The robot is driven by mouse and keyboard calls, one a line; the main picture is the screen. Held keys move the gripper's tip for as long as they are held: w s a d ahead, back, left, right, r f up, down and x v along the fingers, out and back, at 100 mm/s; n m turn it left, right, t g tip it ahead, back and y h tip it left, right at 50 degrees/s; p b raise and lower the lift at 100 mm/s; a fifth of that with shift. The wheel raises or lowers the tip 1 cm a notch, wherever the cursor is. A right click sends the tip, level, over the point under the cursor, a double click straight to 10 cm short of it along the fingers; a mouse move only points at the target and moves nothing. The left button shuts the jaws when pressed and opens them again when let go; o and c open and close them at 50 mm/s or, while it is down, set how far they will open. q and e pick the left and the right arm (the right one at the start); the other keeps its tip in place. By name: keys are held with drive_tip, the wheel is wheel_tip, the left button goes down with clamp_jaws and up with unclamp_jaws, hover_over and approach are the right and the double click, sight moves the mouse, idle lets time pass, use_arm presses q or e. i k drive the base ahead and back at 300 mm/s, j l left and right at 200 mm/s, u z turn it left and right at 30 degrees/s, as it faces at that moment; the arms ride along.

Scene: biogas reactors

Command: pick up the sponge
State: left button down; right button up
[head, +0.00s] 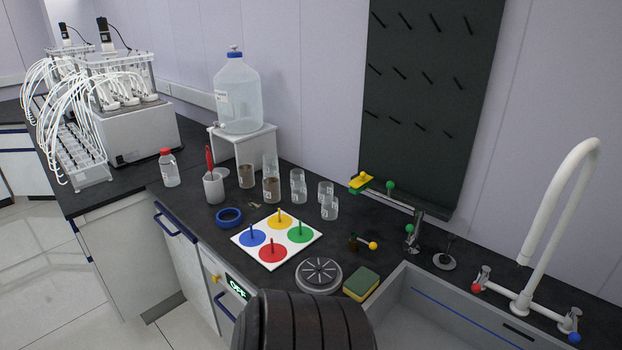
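The sponge (361,284) is a small block with a green top and yellow sides. It lies on the dark counter at the left edge of the sink, to the right of a round grey slotted disc. Nothing covers it, and no gripper touches it. A dark ribbed part of my own arm shows at the bottom middle, below and left of the sponge. Neither of my grippers is in view.
The sink (440,315) with a tall white faucet (555,230) is at the right. The grey disc (318,276) and a white board (277,238) with coloured discs lie left of the sponge. A tap with coloured knobs (411,236) stands behind it. Several glass beakers stand farther back.

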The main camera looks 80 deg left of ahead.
sight(360, 285)
drive_tip(key=u, duration=2.25)
drive_tip(key=i+j+z, duration=0.2)
drive_tip(key=j+z, duration=0.25)
drive_tip(key=j, duration=0.3)
drive_tip(key=j+z, duration=0.45)
drive_tip(key=j, duration=0.35)
